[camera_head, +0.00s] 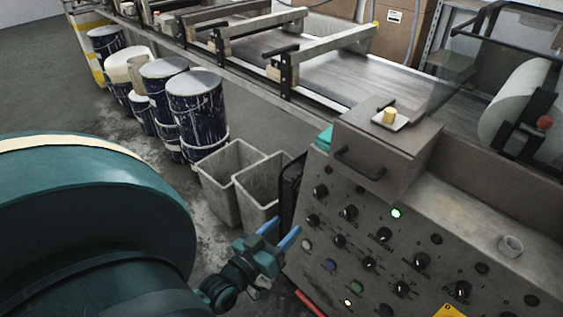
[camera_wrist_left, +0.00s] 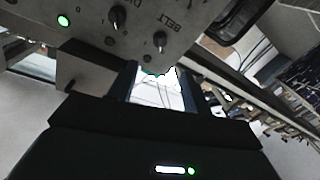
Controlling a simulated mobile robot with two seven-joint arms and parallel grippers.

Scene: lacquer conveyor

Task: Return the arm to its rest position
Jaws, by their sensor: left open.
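My left arm comes in from the left in the head view, with a large teal link close to the camera. My left gripper (camera_head: 277,238) is open, with nothing seen between its blue fingers. It is in front of the left edge of the grey control panel (camera_head: 375,238), near the two grey bins. In the left wrist view the two dark fingers of my left gripper (camera_wrist_left: 163,92) stand apart, and the panel with its knobs (camera_wrist_left: 110,25) fills the top. My right gripper is in neither view.
Two grey bins (camera_head: 216,172) stand left of the panel. Several paint-splashed drums (camera_head: 196,103) stand behind them. A conveyor (camera_head: 335,77) runs along the back. A small yellowish piece (camera_head: 389,115) sits on the box atop the panel, and a small cup (camera_head: 510,246) stands right. Open floor (camera_head: 50,90) lies at far left.

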